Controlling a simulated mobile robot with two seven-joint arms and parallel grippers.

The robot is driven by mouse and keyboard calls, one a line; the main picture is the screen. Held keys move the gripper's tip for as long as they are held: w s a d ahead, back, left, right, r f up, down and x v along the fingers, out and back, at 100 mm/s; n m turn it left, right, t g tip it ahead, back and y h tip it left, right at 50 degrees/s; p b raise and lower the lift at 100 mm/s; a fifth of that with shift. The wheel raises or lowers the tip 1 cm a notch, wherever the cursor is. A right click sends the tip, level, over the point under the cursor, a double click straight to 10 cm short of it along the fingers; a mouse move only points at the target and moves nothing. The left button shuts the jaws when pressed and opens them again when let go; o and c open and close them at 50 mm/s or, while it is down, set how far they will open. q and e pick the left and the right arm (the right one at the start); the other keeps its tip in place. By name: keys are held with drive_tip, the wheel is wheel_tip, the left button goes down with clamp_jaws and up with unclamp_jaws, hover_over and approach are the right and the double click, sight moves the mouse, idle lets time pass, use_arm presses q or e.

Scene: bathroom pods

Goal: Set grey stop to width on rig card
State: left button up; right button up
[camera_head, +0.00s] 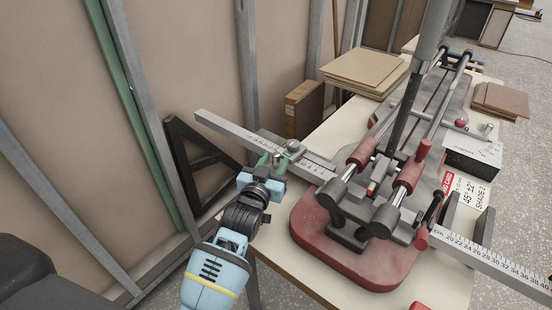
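The rig card (467,189) is white with a red band and lies at the right of the cutting rig; its print looks like 45 and 22, but small and slanted. A grey bar with scale marks (237,131) sticks out from the rig's left side. A small grey stop with a rounded knob (293,147) sits on this bar. My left gripper (268,164) is at the bar, right beside the stop. Its fingertips overlap the stop and bar, so I cannot tell whether they are closed on it.
The red-based rig (355,262) with rails and a long lever fills the bench. A white centimetre ruler (495,262) extends right, with dark upright plates beside it. A grey box (472,153), board stacks (362,68) and a black triangular bracket (195,150) stand around. Wall studs are close on the left.

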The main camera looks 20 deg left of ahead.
use_arm(q)
drive_tip(key=s, duration=0.5)
drive_tip(key=shift+s+a, duration=0.1)
drive_tip(key=shift+s, duration=0.3)
use_arm(e)
drive_tip(key=shift+d, duration=0.1)
use_arm(q)
drive_tip(key=shift+f, duration=0.1)
use_arm(e)
drive_tip(key=shift+s, duration=0.2)
